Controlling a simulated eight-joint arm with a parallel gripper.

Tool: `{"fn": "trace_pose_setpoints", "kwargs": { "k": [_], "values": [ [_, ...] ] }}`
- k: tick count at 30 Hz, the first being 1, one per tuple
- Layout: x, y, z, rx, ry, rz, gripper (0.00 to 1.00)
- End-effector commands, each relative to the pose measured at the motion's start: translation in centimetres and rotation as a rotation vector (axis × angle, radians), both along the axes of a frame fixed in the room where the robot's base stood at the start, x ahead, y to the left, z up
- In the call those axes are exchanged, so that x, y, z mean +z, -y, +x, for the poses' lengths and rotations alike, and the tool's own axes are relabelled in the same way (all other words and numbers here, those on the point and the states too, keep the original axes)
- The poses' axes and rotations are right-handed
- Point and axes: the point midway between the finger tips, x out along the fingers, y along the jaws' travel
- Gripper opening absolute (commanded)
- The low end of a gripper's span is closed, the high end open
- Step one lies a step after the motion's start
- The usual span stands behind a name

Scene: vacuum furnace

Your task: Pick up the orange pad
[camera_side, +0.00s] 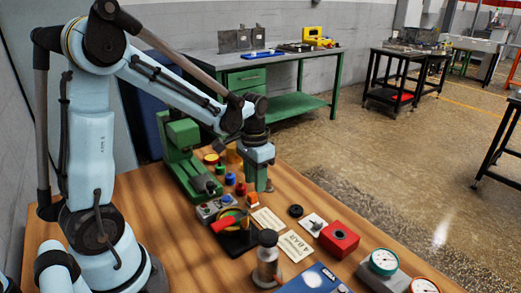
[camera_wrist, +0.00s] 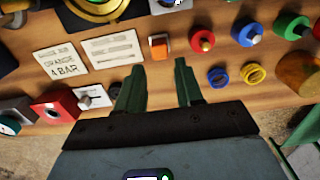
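The orange pad (camera_wrist: 158,47) is a small orange block with a pale upper edge, lying on the wooden table beside the printed cards. In the side view the orange pad (camera_side: 252,199) shows just below and left of my gripper (camera_side: 262,183). In the wrist view my gripper (camera_wrist: 158,72) has two green fingers spread apart with nothing between them. The pad lies just beyond the fingertips, roughly in line with the gap. The fingers do not appear to touch it.
Two printed cards (camera_wrist: 114,50) lie left of the pad. A red knob (camera_wrist: 202,40) stands to its right, with blue and green ones beyond. Blue and yellow rings (camera_wrist: 217,76) lie right of the fingers. A red box (camera_side: 338,239) and gauges (camera_side: 384,262) stand toward the front right.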

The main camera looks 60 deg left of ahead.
Motion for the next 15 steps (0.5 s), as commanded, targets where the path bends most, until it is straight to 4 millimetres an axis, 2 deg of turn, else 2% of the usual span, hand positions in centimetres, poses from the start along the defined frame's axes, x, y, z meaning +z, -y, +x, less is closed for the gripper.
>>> {"fn": "trace_pose_setpoints", "kwargs": {
  "k": [5,15],
  "values": [
    [-0.8,0.0,-0.1,0.000,0.000,0.000,0.36],
    [-4.7,-0.1,-0.4,0.000,0.001,0.000,0.36]
  ]
}}
